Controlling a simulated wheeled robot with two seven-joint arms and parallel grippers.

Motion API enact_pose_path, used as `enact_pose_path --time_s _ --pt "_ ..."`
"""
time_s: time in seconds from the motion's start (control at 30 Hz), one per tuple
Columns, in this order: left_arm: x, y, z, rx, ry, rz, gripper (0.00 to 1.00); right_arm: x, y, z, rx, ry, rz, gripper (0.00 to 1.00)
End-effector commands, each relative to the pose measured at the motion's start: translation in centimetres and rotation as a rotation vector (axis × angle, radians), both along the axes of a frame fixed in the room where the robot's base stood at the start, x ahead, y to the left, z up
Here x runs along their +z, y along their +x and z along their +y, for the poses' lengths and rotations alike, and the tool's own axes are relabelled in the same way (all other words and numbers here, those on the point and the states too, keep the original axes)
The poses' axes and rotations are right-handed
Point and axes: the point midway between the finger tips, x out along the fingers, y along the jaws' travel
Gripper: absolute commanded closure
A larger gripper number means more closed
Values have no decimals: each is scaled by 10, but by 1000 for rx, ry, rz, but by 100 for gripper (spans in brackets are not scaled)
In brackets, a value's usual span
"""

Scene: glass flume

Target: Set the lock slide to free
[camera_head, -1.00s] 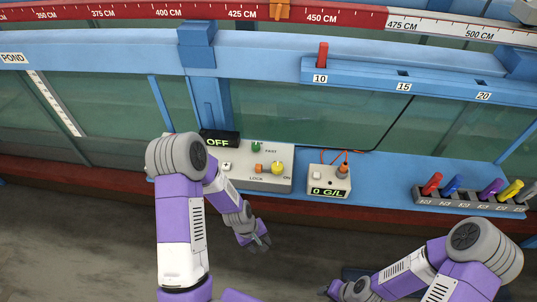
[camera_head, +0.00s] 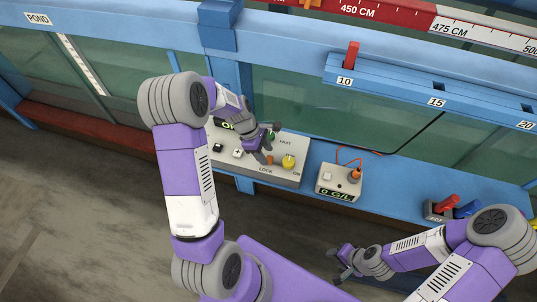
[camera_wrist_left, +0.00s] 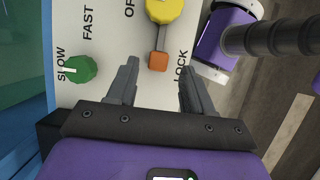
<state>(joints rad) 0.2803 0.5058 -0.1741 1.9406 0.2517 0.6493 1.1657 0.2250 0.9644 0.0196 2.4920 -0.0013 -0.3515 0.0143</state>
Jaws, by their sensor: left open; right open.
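The lock slide, a small orange block (camera_wrist_left: 157,62), sits on the pale control panel (camera_wrist_left: 105,20) beside the word LOCK and close to the yellow knob (camera_wrist_left: 163,9). In the head view the orange slide (camera_head: 269,160) is partly hidden by my left gripper (camera_head: 269,143), which hangs over the panel. In the left wrist view my left gripper (camera_wrist_left: 159,68) is open, and the slide appears between its fingertips. I cannot tell whether they touch it. No "free" label is readable. My right gripper (camera_head: 342,263) is open and empty, below and apart from the panel.
A green knob (camera_wrist_left: 82,69) sits by SLOW. A meter box (camera_head: 339,181) with an orange cable stands right of the panel. A rack with red and blue pegs (camera_head: 447,205) is further right. Glass walls rise behind. The floor in front is clear.

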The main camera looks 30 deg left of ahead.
Motion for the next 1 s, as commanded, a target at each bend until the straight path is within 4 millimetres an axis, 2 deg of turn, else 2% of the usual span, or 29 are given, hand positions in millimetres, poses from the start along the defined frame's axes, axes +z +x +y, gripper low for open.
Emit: enact_pose_path --time_s 0.1,0.2,0.53,0.87,1.0 --pt "-16 1 -7 -2 -2 2 49 -1 1 0 -1 0 -2 57" --pt "-23 2 -9 -1 0 1 49 -2 1 0 -1 0 -2 57" --pt "-26 3 -11 -2 0 -1 49 -2 1 0 -1 0 -2 57" --pt "-26 3 -11 -2 0 -1 100 -2 1 0 -1 0 -2 57" --pt "-26 3 -11 -2 0 -1 100 -2 1 0 -1 0 -2 57"
